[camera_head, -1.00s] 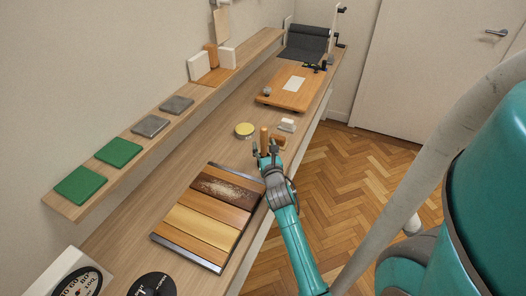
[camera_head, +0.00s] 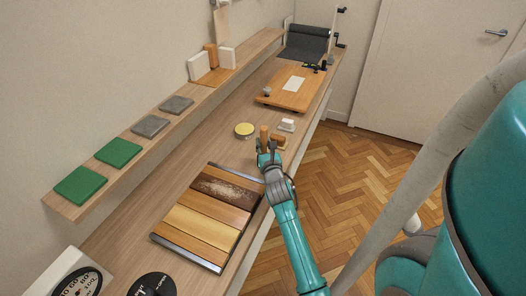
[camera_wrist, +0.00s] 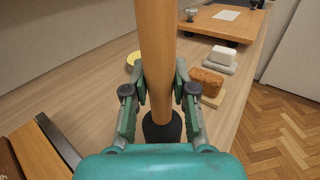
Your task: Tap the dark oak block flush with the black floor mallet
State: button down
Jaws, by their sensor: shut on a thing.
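My gripper (camera_wrist: 160,88) is shut on the upright wooden handle (camera_wrist: 155,45) of the black floor mallet. The mallet's black head (camera_wrist: 163,128) shows below the fingers, near the bench top. In the head view my gripper (camera_head: 268,148) is at the bench's right edge, with the handle (camera_head: 264,132) between its fingers. A framed panel of wooden planks (camera_head: 207,218) lies nearer. Its dark brown plank (camera_head: 213,187) carries a pale, grainy patch. I cannot tell which piece is the dark oak block.
A yellow round tin (camera_head: 244,130) is to the left. An orange board (camera_head: 297,87) lies farther back. Green and grey tiles line the shelf.

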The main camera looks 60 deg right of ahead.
aim_at(265, 134)
jog(key=shift+r, duration=2.95)
jog(key=c, duration=1.5)
grip_release()
grip_shut()
